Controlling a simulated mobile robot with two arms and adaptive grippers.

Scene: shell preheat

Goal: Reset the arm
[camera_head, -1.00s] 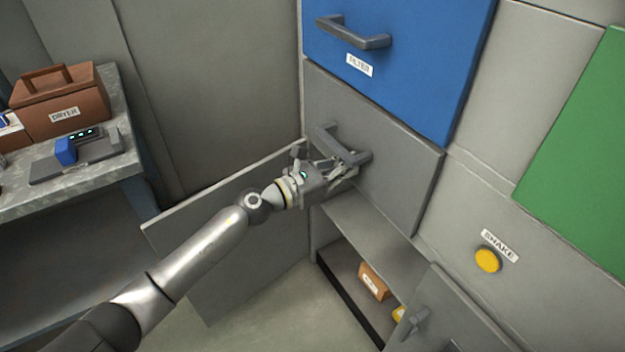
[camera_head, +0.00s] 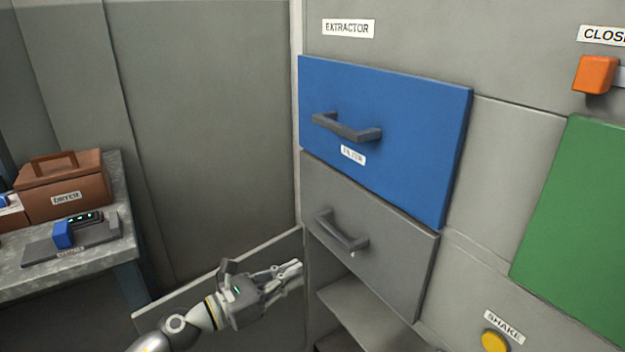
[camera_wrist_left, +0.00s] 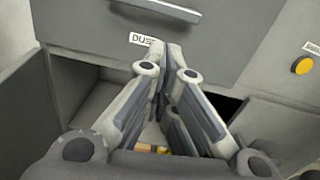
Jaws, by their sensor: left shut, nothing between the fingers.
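My left gripper (camera_head: 290,272) is shut and empty. In the head view it is in front of the open cabinet door, to the lower left of the grey drawer (camera_head: 375,250) and apart from its handle (camera_head: 340,232). In the left wrist view the closed fingers (camera_wrist_left: 172,60) point at the grey drawer front (camera_wrist_left: 225,45), with its "DUST" label (camera_wrist_left: 143,39) just above the fingertips. The fingers hide part of the open compartment below. My right gripper does not show.
A blue filter drawer (camera_head: 385,135) is above the grey one. An open door panel (camera_head: 225,290) stands behind my gripper. A yellow shake button (camera_head: 494,341) and a green panel (camera_head: 575,235) are at right. A bench (camera_head: 95,250) with a brown dryer box (camera_head: 60,190) is at left.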

